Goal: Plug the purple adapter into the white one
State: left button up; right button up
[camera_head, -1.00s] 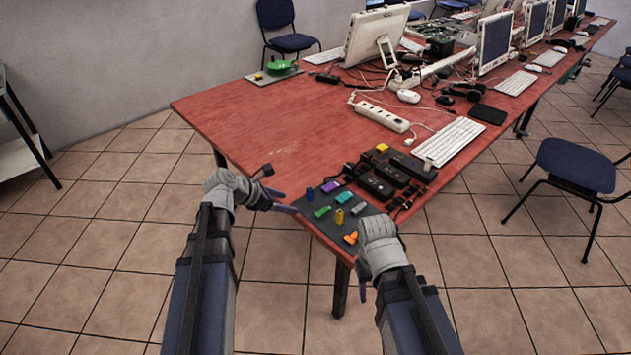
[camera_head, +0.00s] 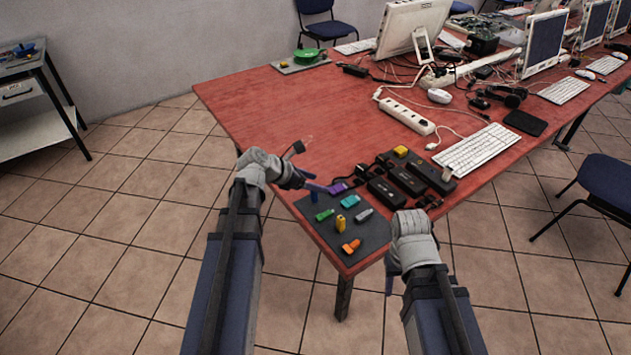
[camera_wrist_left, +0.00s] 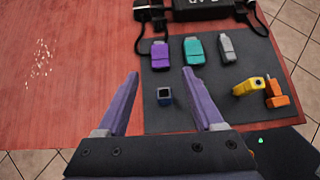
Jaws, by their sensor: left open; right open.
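The purple adapter (camera_head: 337,188) lies on the dark mat (camera_head: 325,229) near its back edge. In the left wrist view it (camera_wrist_left: 160,55) lies just beyond my fingertips, untouched. A light grey adapter (camera_head: 364,215), the palest on the mat, lies to its right past a teal one (camera_head: 350,201); I cannot tell if it is the white one. My left gripper (camera_head: 316,187) is open and empty above the mat's left edge; its fingers (camera_wrist_left: 161,76) point toward the purple adapter. My right gripper (camera_head: 393,273) is off the table's front edge, open, its fingers mostly hidden.
An upright dark blue piece (camera_wrist_left: 165,96) stands between my left fingers' lines. Black power bricks (camera_head: 408,180) with cables sit behind the mat.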

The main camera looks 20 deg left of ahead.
aim_at(337, 188)
pick_arm(q)
jog(key=b+x, duration=0.3)
jog(key=x, duration=0.3)
jog(key=shift+f+b, duration=0.1)
jog(key=shift+b, duration=0.3)
jog(key=shift+b+x, duration=0.75)
jog(key=shift+x, duration=0.45)
jog(key=shift+d, duration=0.1)
grip_shut()
